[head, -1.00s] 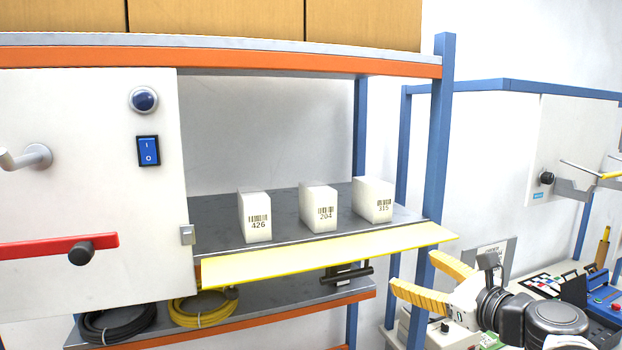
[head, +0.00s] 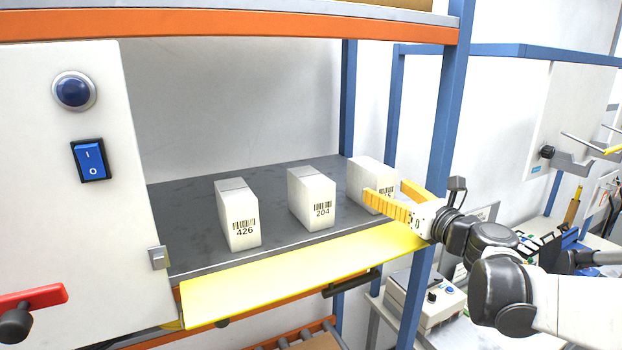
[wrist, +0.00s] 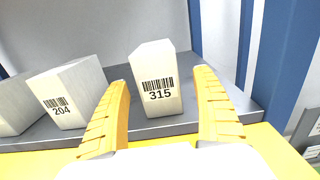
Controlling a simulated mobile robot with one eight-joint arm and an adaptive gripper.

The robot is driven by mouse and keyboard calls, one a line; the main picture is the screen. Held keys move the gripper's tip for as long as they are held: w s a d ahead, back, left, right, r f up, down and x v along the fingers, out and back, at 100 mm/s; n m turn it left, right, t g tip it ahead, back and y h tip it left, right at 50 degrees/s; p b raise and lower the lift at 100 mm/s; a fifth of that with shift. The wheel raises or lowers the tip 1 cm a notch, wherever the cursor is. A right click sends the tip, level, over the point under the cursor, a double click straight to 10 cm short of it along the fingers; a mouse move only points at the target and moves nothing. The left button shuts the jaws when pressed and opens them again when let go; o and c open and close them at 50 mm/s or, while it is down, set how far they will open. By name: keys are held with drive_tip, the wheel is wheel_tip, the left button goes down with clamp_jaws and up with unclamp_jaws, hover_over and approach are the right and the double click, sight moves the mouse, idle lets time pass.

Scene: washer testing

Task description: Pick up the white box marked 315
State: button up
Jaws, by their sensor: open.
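The white box marked 315 (wrist: 158,101) stands upright on the grey shelf, between and just beyond my two yellow fingertips in the wrist view. In the head view the box (head: 371,173) is the rightmost of three, and my fingers hide part of its front and label. My gripper (head: 384,192) is open and empty, reaching in from the right at the box's height. The fingertips (wrist: 159,78) show on either side of the box in the wrist view, with gaps to it. I cannot tell how deep they reach around it.
The white boxes marked 204 (head: 312,200) and 426 (head: 238,215) stand to the left. A yellow ledge (head: 300,275) runs along the front of the grey shelf (head: 275,190). A blue post (head: 440,120) rises right of the box. A white panel (head: 80,200) borders the left.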

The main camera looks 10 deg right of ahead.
drive_tip(key=p+x, duration=0.1)
drive_tip(key=x, duration=0.2)
drive_tip(key=p+x, duration=0.1)
drive_tip(key=x, duration=0.2)
drive_tip(key=shift+w+a+r, duration=0.2)
drive_tip(key=shift+w, duration=0.15)
drive_tip(key=shift+s, duration=0.1)
drive_tip(key=shift+s, duration=0.1)
drive_tip(key=c, duration=1.5)
